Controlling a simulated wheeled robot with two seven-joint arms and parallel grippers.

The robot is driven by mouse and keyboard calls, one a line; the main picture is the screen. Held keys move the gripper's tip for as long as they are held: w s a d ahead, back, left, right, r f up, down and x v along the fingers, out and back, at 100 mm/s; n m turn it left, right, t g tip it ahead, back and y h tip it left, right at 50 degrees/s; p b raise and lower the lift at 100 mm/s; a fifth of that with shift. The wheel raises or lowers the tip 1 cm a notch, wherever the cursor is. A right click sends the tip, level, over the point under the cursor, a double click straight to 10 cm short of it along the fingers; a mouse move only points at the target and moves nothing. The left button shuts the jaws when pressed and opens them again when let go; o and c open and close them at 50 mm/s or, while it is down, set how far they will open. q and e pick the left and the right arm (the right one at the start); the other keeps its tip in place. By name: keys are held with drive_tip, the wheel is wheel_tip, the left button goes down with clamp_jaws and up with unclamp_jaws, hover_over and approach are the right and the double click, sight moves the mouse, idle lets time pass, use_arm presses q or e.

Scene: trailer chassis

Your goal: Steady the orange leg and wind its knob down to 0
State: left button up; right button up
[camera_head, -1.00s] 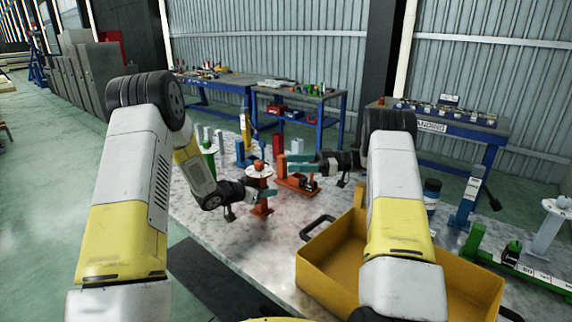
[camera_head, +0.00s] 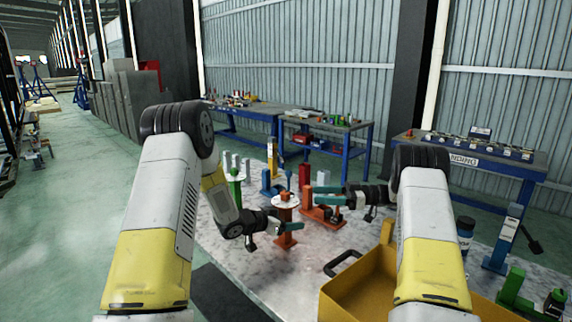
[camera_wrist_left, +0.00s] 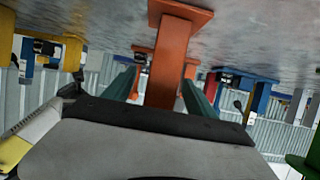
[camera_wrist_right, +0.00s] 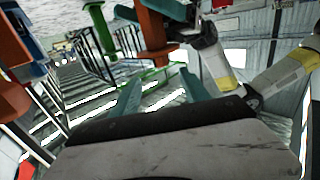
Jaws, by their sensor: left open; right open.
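The orange leg (camera_head: 286,236) stands upright on the speckled table, with a white dial disc (camera_head: 277,203) and a small orange knob (camera_head: 286,196) on top. The dial reading is too small to tell. My left gripper (camera_head: 296,227) is open at the leg's post below the disc. In the left wrist view the post (camera_wrist_left: 168,65) stands between its teal fingers (camera_wrist_left: 160,92), with gaps at both sides. My right gripper (camera_head: 322,189) is open and empty, just right of the knob at about its height. In the right wrist view its fingers (camera_wrist_right: 160,95) have nothing between them.
An orange-red fixture (camera_head: 322,215) stands right behind the leg, close to my right gripper. A green leg (camera_head: 235,190) and a blue stand (camera_head: 269,182) are behind. A yellow bin (camera_head: 350,290) fills the table's front right.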

use_arm(q)
drive_tip(key=v, duration=0.7)
drive_tip(key=o, duration=0.6)
drive_tip(key=shift+c, duration=0.2)
drive_tip(key=v, duration=1.1)
drive_tip(key=shift+s+a+r, duration=0.2)
drive_tip(key=shift+s+r, duration=0.05)
drive_tip(key=shift+r, duration=0.1)
